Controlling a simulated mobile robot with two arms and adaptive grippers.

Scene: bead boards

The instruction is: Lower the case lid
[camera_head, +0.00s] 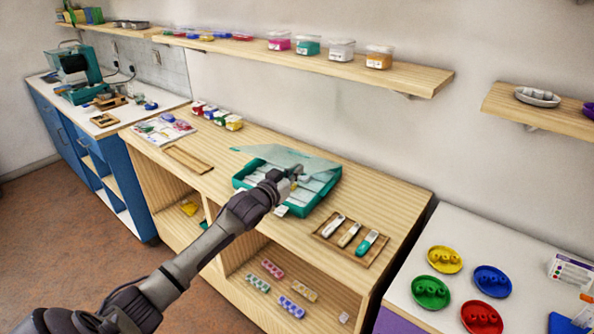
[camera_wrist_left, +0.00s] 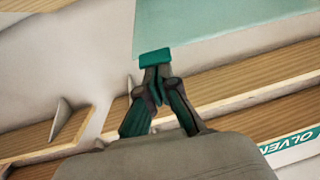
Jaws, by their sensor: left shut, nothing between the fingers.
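The teal case (camera_head: 313,201) sits on the wooden bench with pale compartments inside. Its see-through greenish lid (camera_head: 308,158) is raised at the back of the case. In the left wrist view the lid (camera_wrist_left: 220,25) is a pale teal sheet with a darker teal tab (camera_wrist_left: 155,57) at its edge. My left gripper (camera_head: 297,171) is over the case, close to the lid. In its wrist view my left gripper (camera_wrist_left: 156,78) is shut and empty, with its fingertips at the tab; whether they touch it I cannot tell. My arm hides part of the case. My right gripper is out of view.
A wooden tray (camera_head: 318,233) with several tools lies right of the case. Small colored boxes (camera_head: 234,122) and an empty wooden tray (camera_head: 176,154) are to the left. A wall shelf (camera_head: 410,82) with tubs hangs above. Colored dishes (camera_head: 444,259) stand on the white table.

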